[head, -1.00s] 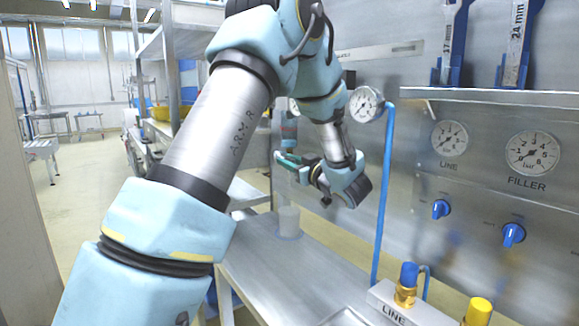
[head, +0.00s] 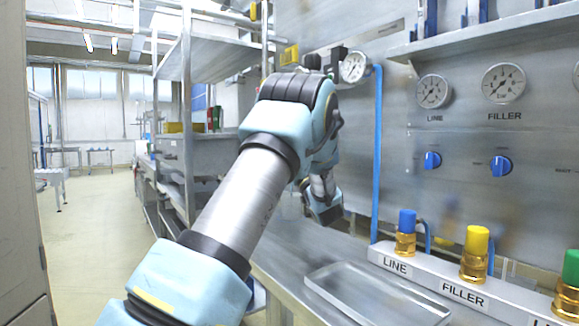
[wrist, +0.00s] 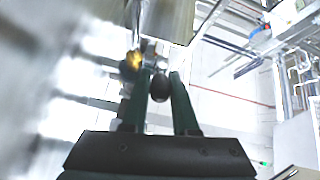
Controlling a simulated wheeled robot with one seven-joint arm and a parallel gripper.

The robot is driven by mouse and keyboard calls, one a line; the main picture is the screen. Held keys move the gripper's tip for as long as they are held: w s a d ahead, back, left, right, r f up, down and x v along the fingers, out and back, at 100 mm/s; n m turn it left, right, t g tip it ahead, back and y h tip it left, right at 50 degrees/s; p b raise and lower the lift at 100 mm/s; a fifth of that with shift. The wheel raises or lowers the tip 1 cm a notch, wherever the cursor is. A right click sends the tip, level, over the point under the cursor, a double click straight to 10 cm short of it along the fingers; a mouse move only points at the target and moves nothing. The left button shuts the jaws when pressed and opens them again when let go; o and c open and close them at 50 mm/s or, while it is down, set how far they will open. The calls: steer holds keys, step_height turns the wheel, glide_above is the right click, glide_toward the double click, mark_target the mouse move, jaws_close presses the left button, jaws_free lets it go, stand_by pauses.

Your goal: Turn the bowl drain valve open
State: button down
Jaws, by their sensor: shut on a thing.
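In the wrist view my gripper (wrist: 158,82) has its two dark green fingers on either side of a small dark rounded knob (wrist: 160,90), and is shut on it. The knob looks like the end of the drain valve's handle. A metal fitting (wrist: 150,55) and a blurred brass-yellow part (wrist: 133,60) sit just beyond the fingertips. In the head view my arm hides the bowl, the valve and the fingers. How far the valve is turned cannot be told.
A metal bench with a shallow tray (head: 375,298) runs along the steel panel. Capped LINE (head: 405,232) and FILLER (head: 474,254) fittings stand on a block at the right. A blue hose (head: 377,150) drops from a gauge (head: 354,66). The aisle floor (head: 95,230) at left is clear.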

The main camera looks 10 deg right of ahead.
steer(key=shift+w+f+t+b, duration=0.15)
steer(key=shift+f+t+b, duration=0.2)
steer(key=shift+b, duration=0.65)
steer(key=shift+r, duration=0.1)
steer(key=c, duration=0.7)
jaws_free()
steer(key=shift+r+p, duration=0.2)
steer(key=shift+p, duration=0.1)
